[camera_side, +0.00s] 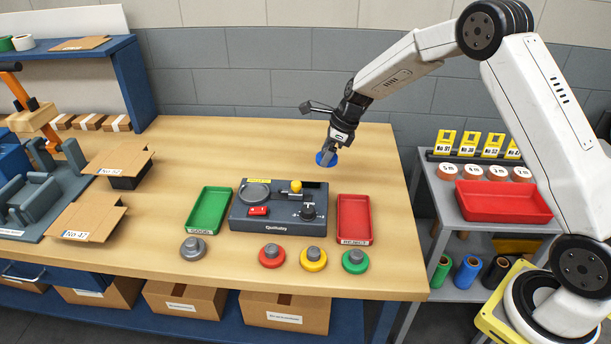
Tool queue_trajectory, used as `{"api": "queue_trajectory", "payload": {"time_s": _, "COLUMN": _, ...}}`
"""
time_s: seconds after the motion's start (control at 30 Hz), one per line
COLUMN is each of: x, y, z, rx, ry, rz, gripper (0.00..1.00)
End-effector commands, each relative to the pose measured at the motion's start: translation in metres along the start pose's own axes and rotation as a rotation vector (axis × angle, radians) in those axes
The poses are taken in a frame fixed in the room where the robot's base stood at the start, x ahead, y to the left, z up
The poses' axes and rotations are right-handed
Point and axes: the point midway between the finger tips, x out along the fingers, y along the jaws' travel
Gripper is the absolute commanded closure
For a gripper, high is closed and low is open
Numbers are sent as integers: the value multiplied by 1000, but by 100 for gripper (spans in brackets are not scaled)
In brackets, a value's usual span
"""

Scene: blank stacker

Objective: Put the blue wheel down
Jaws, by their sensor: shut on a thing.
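The blue wheel (321,160) is in the jaws of my gripper (328,151), over the back right part of the wooden table (220,150). My gripper is shut on it and points downward. From this view I cannot tell whether the wheel touches the table or hangs just above it. The jaws hide part of the wheel.
A dark machine (279,225) stands between a green tray (208,211) and a red tray (354,219). Grey (193,249), red (272,255), yellow (313,259) and green (355,261) wheels lie along the front. The table behind the machine is clear.

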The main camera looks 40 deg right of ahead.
Motion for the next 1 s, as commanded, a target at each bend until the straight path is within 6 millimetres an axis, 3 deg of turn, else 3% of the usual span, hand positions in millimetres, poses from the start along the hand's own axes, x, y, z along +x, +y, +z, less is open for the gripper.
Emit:
{"api": "queue_trajectory", "payload": {"time_s": 0.53, "x": -50, "y": 55, "z": -30, "rx": 1, "ry": 0, "rz": -2, "gripper": 90}}
{"api": "queue_trajectory", "payload": {"time_s": 1.0, "x": -62, "y": 71, "z": -39, "rx": 0, "ry": 0, "rz": 0, "gripper": 90}}
